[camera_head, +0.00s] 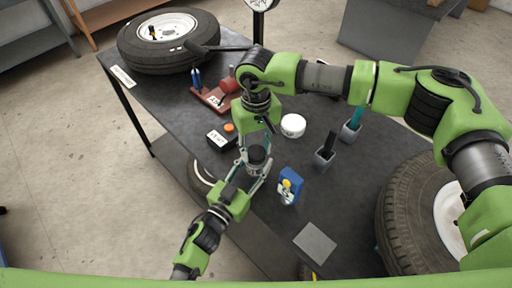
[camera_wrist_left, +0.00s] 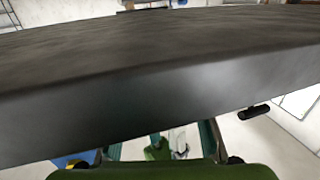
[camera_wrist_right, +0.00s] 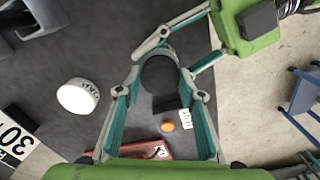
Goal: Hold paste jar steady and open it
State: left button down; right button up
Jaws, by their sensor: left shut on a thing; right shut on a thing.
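The paste jar, with a round black lid (camera_head: 257,154), is between both grippers at the table's near edge in the head view. The dark lid fills the space between the fingers in the right wrist view (camera_wrist_right: 158,75). My left gripper (camera_head: 251,165) comes from the near side and is shut on the jar. My right gripper (camera_head: 258,145) comes down from above and is shut on the lid. Fingers of both grippers hide most of the jar's body.
A white round container (camera_head: 293,125) stands right of the grippers. A black labelled box (camera_head: 219,139), an orange cap (camera_head: 229,128) and a red tray (camera_head: 209,98) lie to the left. A blue-and-yellow item (camera_head: 290,186), grey holders and tires (camera_head: 418,215) are also on the table.

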aim_at(256, 152)
jog(key=shift+r, duration=0.25)
dwell(0.4)
jog(key=shift+r, duration=0.9)
jog(key=shift+r, duration=2)
pick_arm(q)
jog(key=c, duration=1.2)
grip_release()
jog(key=v, duration=1.2)
